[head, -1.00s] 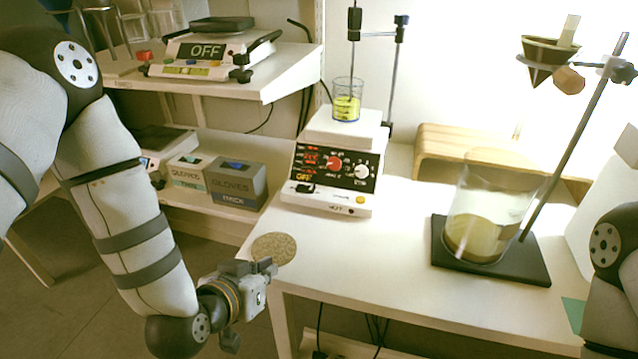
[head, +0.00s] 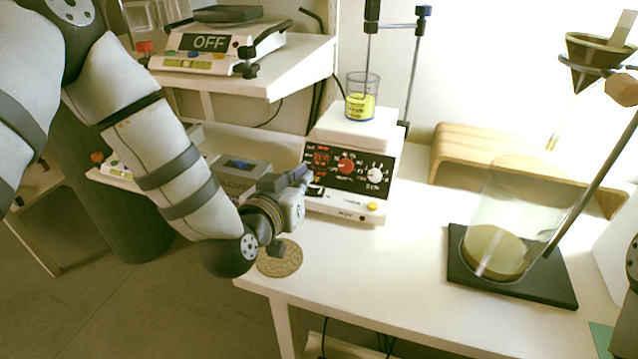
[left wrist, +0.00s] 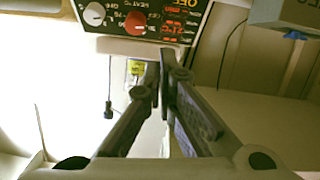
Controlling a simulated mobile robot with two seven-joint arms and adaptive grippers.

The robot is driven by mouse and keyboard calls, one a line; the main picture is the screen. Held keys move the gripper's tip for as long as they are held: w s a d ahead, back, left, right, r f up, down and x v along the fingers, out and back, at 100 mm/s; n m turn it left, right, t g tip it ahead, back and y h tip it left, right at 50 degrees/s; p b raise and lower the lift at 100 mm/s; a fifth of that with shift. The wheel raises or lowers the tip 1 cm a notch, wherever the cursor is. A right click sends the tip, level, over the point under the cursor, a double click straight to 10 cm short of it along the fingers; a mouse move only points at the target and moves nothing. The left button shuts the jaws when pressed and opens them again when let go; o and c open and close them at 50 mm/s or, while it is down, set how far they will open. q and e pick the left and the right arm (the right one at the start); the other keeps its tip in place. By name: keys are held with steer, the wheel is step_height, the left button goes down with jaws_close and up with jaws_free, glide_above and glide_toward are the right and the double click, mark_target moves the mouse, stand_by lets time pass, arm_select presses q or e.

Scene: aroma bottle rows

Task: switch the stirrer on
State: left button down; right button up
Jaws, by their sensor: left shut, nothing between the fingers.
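The stirrer (head: 345,206) stands on the white table, with a dark front panel, a red knob (head: 346,166), a white knob (head: 375,174) and a yellow button (head: 372,206). A dark switch (head: 315,191) sits low on the panel's left side, partly behind my fingers. A beaker (head: 361,100) with yellow liquid stands on its top plate. My left gripper (head: 303,175) is shut and empty at the panel's left edge; contact cannot be told. The left wrist view shows the panel (left wrist: 150,18) upside down beyond the closed fingertips (left wrist: 165,62). My right gripper is out of view.
A glass vessel (head: 508,196) on a black stand base (head: 540,283) is at the right. A round cork mat (head: 281,259) lies under my left wrist. A shelf (head: 285,68) with a scale showing OFF (head: 205,52) is at left. The table's middle is clear.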

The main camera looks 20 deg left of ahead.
arm_select(q)
glide_above(314, 191)
steer(key=s, duration=0.3)
step_height(314, 191, down, 2)
steer(key=shift+w+d+f+b, duration=0.2)
steer(key=shift+d+f+b, duration=0.05)
steer(key=shift+f, duration=0.4)
steer(key=shift+w+d+f+b, duration=0.25)
steer(key=shift+f, duration=0.4)
steer(key=shift+w+d+f+b, duration=0.2)
steer(key=shift+d+f+b, duration=0.05)
steer(key=shift+f, duration=0.4)
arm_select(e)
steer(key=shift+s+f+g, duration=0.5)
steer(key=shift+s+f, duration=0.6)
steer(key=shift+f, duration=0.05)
